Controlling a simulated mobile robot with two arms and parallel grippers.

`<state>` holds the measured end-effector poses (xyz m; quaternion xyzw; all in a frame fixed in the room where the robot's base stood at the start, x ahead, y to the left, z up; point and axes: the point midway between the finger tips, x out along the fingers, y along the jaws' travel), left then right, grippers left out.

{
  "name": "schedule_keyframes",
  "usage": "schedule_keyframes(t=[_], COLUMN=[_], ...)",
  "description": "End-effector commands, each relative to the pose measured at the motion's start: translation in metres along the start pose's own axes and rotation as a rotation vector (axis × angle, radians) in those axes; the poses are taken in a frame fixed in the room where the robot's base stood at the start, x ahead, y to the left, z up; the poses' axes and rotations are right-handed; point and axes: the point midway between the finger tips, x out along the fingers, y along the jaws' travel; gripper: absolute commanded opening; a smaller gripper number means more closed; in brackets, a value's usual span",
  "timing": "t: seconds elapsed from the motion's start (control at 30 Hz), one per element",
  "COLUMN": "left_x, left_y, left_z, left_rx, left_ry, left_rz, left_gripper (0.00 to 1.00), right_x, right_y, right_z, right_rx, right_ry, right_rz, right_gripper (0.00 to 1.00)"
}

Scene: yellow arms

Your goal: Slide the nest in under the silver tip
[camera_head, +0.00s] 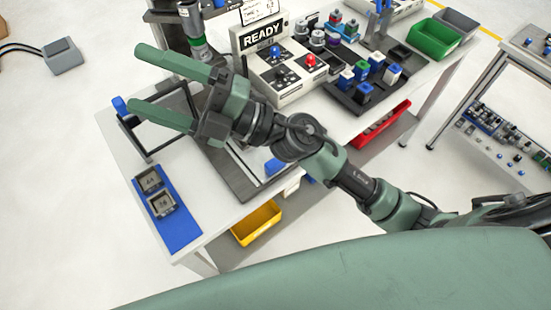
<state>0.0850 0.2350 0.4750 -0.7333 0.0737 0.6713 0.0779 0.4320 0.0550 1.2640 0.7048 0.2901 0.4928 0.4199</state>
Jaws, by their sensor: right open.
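My right gripper (134,79) is open and empty. Its two green fingers point left above the white table. A machine with a dark column has a silver cylindrical part (199,50) at its head, just behind the upper finger. Its lower end is partly hidden by my gripper, so I cannot make out the silver tip clearly. A dark frame (151,153) with a blue knob (120,105) at its left end stands under the lower finger. It may be the nest's slide, but the nest cannot be told for sure behind my gripper and wrist. My left gripper is not in view.
A blue mat (182,232) with two grey square parts (155,191) lies at the front left. A READY sign (262,36) stands behind a control box with blue and red knobs (310,60). Racks of coloured parts and a green bin (433,40) are right. A yellow bin (256,222) sits below.

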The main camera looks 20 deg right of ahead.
Motion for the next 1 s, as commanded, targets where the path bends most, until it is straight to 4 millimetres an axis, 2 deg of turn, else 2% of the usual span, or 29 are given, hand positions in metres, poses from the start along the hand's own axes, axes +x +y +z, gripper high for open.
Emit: schedule_keyframes(t=[0.03,0.1,0.17,0.2,0.27,0.3,0.37,0.4,0.5,0.63,0.7,0.8,0.87,1.0], left_x=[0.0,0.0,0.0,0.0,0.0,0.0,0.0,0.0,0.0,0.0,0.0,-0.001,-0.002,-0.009], left_y=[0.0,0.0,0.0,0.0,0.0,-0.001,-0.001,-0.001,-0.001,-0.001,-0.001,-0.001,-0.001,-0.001], left_z=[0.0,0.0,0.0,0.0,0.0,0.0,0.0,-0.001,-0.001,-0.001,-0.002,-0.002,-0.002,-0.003], left_rx=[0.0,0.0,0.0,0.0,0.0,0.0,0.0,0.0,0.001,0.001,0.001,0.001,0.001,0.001], left_ry=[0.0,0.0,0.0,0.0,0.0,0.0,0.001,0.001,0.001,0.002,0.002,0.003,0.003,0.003], left_rz=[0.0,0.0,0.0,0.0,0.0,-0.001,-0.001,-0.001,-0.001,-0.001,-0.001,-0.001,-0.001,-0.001], left_gripper=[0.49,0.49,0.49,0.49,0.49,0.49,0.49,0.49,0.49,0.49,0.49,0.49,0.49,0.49], right_x=[0.005,0.001,-0.012,-0.026,-0.052,-0.072,-0.106,-0.13,-0.185,-0.235,-0.25,-0.262,-0.266,-0.274], right_y=[-0.02,-0.056,-0.089,-0.111,-0.14,-0.158,-0.176,-0.183,-0.182,-0.159,-0.148,-0.14,-0.141,-0.156], right_z=[-0.019,-0.042,-0.052,-0.052,-0.045,-0.035,-0.013,0.006,0.053,0.1,0.114,0.123,0.125,0.127], right_rx=[-0.073,-0.165,-0.24,-0.287,-0.355,-0.397,-0.453,-0.485,-0.541,-0.572,-0.575,-0.574,-0.573,-0.568], right_ry=[0.122,0.287,0.409,0.481,0.571,0.62,0.671,0.69,0.69,0.637,0.606,0.583,0.578,0.581], right_rz=[-0.099,-0.263,-0.421,-0.538,-0.723,-0.855,-1.06,-1.198,-1.518,-1.825,-1.925,-1.999,-2.013,-2.013], right_gripper=[0.76,0.76,0.76,0.76,0.76,0.76,0.76,0.76,0.76,0.76,0.76,0.76,0.76,0.76])
